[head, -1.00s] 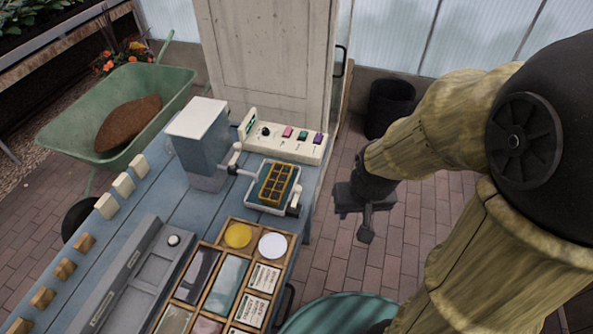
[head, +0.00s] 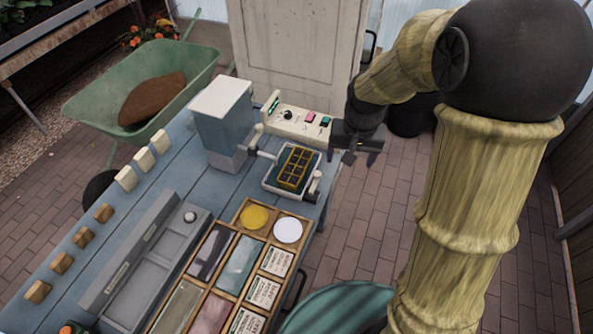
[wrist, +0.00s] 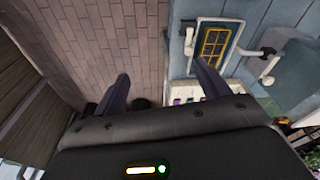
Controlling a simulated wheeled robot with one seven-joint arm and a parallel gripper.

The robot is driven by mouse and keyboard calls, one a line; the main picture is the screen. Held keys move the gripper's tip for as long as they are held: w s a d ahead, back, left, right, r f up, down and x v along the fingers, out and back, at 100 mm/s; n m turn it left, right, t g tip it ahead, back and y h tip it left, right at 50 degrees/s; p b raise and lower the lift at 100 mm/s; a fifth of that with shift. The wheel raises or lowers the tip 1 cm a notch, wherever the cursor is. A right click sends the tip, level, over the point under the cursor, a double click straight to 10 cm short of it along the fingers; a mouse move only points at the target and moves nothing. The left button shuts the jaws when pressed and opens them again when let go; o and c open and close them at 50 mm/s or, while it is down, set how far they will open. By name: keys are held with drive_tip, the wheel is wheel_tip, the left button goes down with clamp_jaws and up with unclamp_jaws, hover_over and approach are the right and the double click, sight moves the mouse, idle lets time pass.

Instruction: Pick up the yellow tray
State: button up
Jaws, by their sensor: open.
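The yellow tray (head: 295,168) is a small gridded frame with dark cells. It sits in a white-rimmed holder (head: 270,186) near the right edge of the blue table. In the wrist view the yellow tray (wrist: 212,42) shows at the upper right, beyond my right finger. My gripper (head: 358,158) is open and empty, to the right of the tray and above the table's edge. In the wrist view its two fingers (wrist: 163,88) are spread wide over the brick floor, with nothing between them.
A white panel with coloured buttons (head: 298,121) and a grey-blue box (head: 222,125) stand behind the tray. A wooden compartment box (head: 262,236) lies in front. A green wheelbarrow (head: 90,105) is at the left.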

drive_tip(key=w+a+f+m, duration=0.1)
drive_tip(key=w+a+f, duration=0.1)
drive_tip(key=w+a, duration=0.55)
drive_tip(key=m+g+b, duration=0.2)
hover_over(296, 164)
drive_tip(key=f, duration=0.3)
drive_tip(key=shift+s+a+f, duration=0.2)
drive_tip(key=shift+a+f, duration=0.1)
drive_tip(key=shift+f, duration=0.1)
wheel_tip(296, 164, down, 12)
drive_tip(key=shift+f+p, duration=0.1)
drive_tip(key=shift+p, duration=1.15)
drive_tip(key=shift+f, duration=0.1)
drive_tip(key=shift+w+d+f+p, duration=0.15)
drive_tip(key=shift+f+p, duration=0.35)
drive_tip(key=shift+f, duration=0.75)
drive_tip(key=shift+s+d+f+p, duration=0.1)
drive_tip(key=shift+f+p, duration=0.4)
drive_tip(key=shift+f, duration=0.75)
